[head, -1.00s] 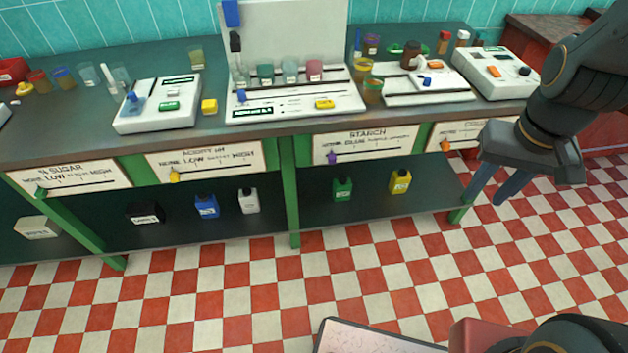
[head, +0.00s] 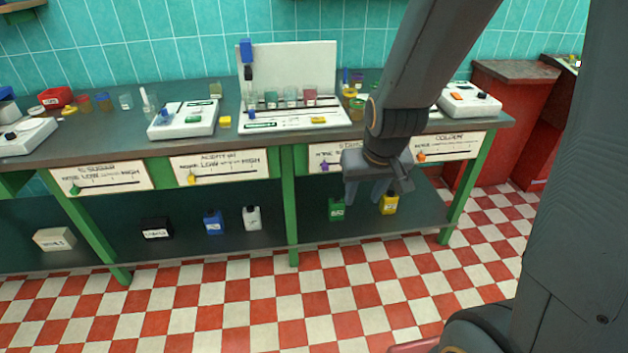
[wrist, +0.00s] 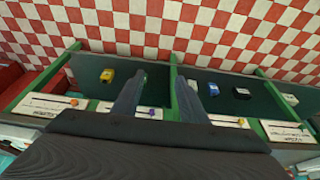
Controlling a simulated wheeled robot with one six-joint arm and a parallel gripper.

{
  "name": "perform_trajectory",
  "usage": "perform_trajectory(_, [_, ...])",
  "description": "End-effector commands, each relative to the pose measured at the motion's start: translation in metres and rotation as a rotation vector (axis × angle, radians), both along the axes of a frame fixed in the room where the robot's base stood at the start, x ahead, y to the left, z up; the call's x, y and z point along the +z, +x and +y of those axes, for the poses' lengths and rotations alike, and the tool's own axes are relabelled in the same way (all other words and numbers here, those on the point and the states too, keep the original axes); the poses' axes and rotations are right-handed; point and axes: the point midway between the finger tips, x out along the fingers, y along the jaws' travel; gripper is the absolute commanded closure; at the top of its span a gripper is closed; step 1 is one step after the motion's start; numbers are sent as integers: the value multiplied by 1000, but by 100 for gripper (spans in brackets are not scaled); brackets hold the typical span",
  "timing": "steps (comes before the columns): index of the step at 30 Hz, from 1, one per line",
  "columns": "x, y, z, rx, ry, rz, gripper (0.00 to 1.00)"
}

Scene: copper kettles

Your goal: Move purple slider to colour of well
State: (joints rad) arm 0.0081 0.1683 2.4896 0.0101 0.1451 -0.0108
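The purple slider (head: 324,166) sits near the left end of its track on the white STARCH panel (head: 318,154), on the bench's front. My gripper (head: 365,196) is open and empty, in front of and right of the slider, covering the panel's right part. In the wrist view both fingers (wrist: 161,78) are spread with nothing between them. A row of coloured beakers (head: 290,96) stands in the white rack on the bench; the colours are dark green, teal, grey-green and pinkish red.
Other front panels have a green slider (head: 75,190), a yellow slider (head: 192,179) and an orange slider (head: 421,157). A green bottle (head: 336,209) and a yellow bottle (head: 389,204) stand on the shelf below. Green legs (head: 290,220) support the bench. The checkered floor in front is clear.

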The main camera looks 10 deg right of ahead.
Motion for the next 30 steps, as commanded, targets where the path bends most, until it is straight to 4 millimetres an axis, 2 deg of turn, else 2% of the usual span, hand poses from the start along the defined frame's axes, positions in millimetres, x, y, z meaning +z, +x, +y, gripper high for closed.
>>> perform_trajectory(1, [-32,35,0,0,0,-65,61])
perform_trajectory(6, [-94,145,3,4,-1,-346,61])
perform_trajectory(9, [-126,199,4,6,-2,-512,61])
perform_trajectory(12, [-155,245,4,6,-3,-679,61])
perform_trajectory(15, [-183,279,4,6,-3,-840,61])
perform_trajectory(18, [-204,301,4,6,-4,-984,61])
perform_trajectory(21, [-219,312,4,6,-5,-1096,61])
perform_trajectory(25, [-229,317,4,5,-5,-1191,61])
perform_trajectory(30, [-229,324,4,5,-5,-1235,61])
